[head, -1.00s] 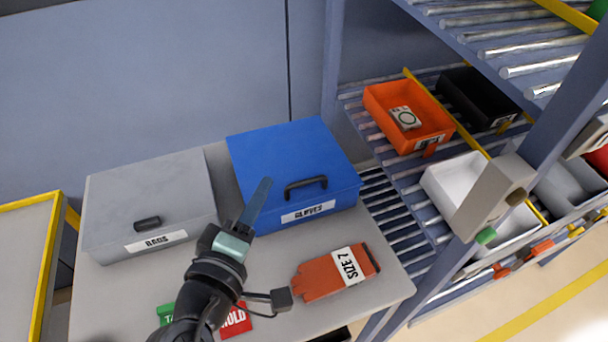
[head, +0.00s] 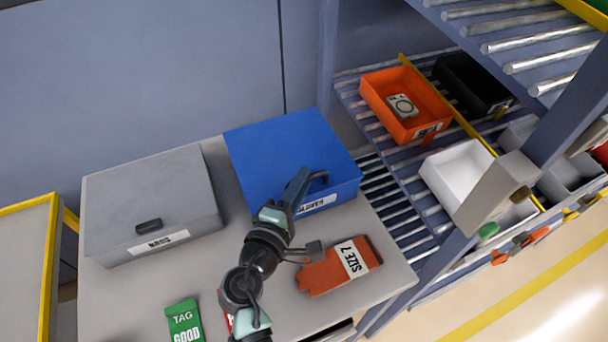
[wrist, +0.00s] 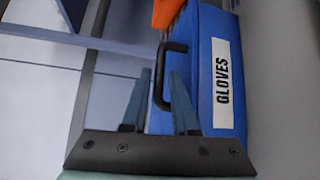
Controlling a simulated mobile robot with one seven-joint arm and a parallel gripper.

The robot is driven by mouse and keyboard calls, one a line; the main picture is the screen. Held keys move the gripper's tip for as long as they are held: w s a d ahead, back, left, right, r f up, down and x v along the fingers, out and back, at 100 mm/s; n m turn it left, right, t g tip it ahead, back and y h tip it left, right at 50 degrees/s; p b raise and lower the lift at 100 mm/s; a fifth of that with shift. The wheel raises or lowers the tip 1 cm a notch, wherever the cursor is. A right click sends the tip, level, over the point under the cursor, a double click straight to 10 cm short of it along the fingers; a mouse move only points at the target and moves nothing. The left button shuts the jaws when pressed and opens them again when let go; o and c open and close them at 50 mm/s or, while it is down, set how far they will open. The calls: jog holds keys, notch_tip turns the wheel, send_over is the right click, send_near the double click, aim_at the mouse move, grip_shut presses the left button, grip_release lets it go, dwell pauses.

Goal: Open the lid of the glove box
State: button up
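The blue glove box (head: 285,150) stands on the grey table with its lid shut, and its front label is partly hidden by my gripper in the head view. In the wrist view the box (wrist: 203,75) shows its GLOVES label and black lid handle (wrist: 166,75). My gripper (head: 303,176) is at the handle, of which the right end (head: 320,178) shows in the head view. In the wrist view my gripper (wrist: 159,85) has its two fingers apart, one on each side of the handle's bar. I cannot tell whether either finger touches it.
Orange gloves marked SIZE 7 (head: 335,265) lie in front of the blue box. A green tag (head: 184,320) lies at the table front. A roller rack with an orange bin (head: 400,105) stands to the right.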

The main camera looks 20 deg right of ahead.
jog(key=shift+w+d+f, duration=0.1)
jog(key=shift+w+d, duration=0.35)
jog(key=shift+w, duration=0.1)
grip_shut()
dwell(1.1)
